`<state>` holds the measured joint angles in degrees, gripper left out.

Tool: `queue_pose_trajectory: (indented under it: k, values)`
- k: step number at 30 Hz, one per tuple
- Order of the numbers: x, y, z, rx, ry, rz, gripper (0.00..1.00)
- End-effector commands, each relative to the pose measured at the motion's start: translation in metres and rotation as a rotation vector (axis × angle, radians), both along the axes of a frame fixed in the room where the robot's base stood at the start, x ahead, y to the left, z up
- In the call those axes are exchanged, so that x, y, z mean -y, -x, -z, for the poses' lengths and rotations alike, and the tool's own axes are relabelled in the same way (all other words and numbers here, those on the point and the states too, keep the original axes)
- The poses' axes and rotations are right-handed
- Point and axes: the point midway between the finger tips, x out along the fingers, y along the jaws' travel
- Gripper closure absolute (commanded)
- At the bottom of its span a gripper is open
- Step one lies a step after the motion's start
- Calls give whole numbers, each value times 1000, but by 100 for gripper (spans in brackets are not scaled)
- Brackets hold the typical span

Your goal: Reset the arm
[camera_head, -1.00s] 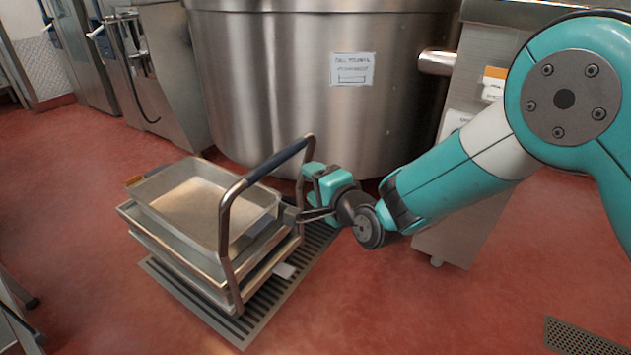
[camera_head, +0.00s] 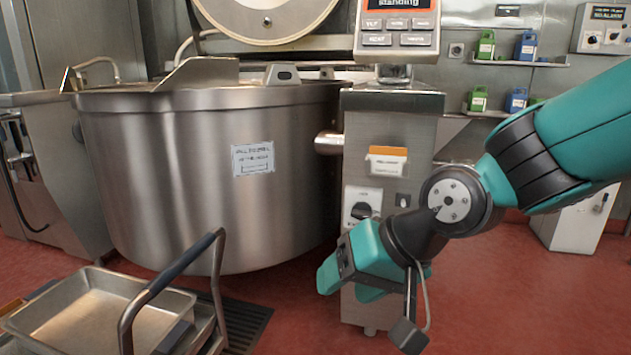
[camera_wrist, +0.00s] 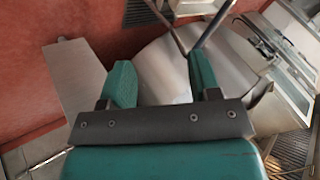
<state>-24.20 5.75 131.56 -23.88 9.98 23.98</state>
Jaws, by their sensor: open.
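My gripper (camera_head: 338,285) is in front of the kettle's control column, at the right of the head view. It is clear of the tray trolley and holds nothing. In the wrist view my gripper (camera_wrist: 160,82) shows two teal fingers spread apart with nothing between them. The steel mixing kettle (camera_head: 150,150) stands left of my gripper, with its lid (camera_head: 268,15) raised. It also shows behind the fingers in the wrist view (camera_wrist: 165,75).
A trolley with a dark handle (camera_head: 170,275) and stacked metal trays (camera_head: 90,315) stands at the lower left. The control column (camera_head: 385,165) is right behind my gripper. Bottles (camera_head: 486,45) sit on wall shelves. Red floor (camera_head: 480,310) is clear at the lower right.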

Motion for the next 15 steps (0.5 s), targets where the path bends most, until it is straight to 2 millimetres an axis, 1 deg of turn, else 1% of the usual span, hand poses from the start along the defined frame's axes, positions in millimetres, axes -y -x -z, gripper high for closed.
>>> queue_pose_trajectory:
  k: [1, 3, 5, 6, 11, 12, 13, 15]
  values:
    - [19, 20, -6, -4, 49, -49, 43]
    - [41, 48, -9, -18, 116, -131, 43]
    - [58, 70, -10, -32, 166, -196, 43]
    - [68, 84, -11, -42, 196, -238, 43]
    - [104, 140, -11, -82, 292, -399, 43]
    - [110, 149, -18, -91, 308, -428, 43]
    - [108, 146, -31, -90, 304, -425, 43]
    - [107, 145, -48, -92, 304, -424, 43]
